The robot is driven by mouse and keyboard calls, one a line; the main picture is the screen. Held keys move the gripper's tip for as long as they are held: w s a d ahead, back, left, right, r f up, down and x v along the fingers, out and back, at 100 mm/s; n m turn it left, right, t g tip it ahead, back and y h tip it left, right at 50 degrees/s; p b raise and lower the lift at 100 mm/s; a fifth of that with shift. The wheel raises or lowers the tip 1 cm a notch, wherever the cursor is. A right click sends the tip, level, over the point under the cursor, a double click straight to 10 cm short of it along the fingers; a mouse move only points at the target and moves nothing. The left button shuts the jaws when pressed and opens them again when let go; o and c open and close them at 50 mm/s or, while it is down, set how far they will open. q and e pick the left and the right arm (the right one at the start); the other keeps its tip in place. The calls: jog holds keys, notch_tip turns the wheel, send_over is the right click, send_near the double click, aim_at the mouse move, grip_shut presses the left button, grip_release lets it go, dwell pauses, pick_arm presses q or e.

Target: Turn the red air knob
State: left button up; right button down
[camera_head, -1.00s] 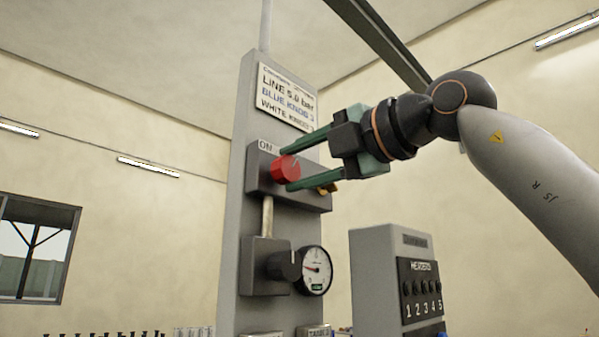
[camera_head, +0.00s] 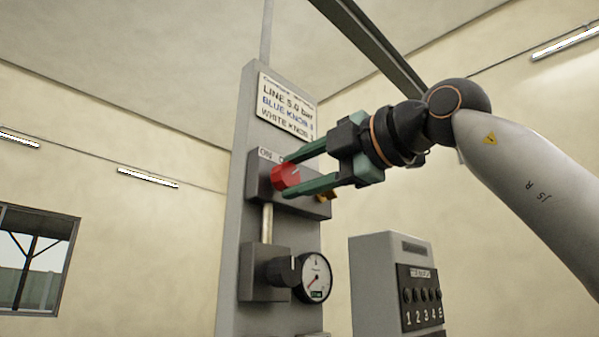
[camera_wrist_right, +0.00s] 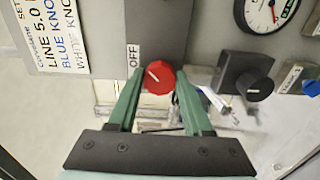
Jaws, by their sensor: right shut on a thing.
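The red air knob (camera_head: 286,176) sits on a grey block high on a grey upright panel (camera_head: 232,200). My right gripper (camera_head: 298,172) reaches in from the right, its two green fingers shut on the knob, one on each side. In the right wrist view the red knob (camera_wrist_right: 158,78) shows between the fingertips (camera_wrist_right: 157,74), its white mark slanted toward the upper left. An OFF label (camera_wrist_right: 134,55) is beside it. In the head view the fingers partly cover the knob and its labels. My left gripper is not in view.
A round gauge (camera_head: 316,278) and a black knob (camera_head: 282,271) are lower on the panel. A sign (camera_head: 288,105) is above. A grey box (camera_head: 375,285) with numbered positions stands to the right. A blue knob (camera_wrist_right: 312,88) shows at the wrist view's right edge.

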jog(key=shift+c, duration=2.2)
grip_release()
jog(key=shift+o, duration=0.6)
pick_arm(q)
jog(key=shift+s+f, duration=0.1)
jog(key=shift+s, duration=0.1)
pick_arm(e)
jog(key=shift+s+d, duration=0.2)
pick_arm(q)
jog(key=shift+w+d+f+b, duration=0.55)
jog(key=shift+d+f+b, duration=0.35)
jog(key=shift+b, duration=0.9)
pick_arm(e)
jog(key=v, duration=1.2)
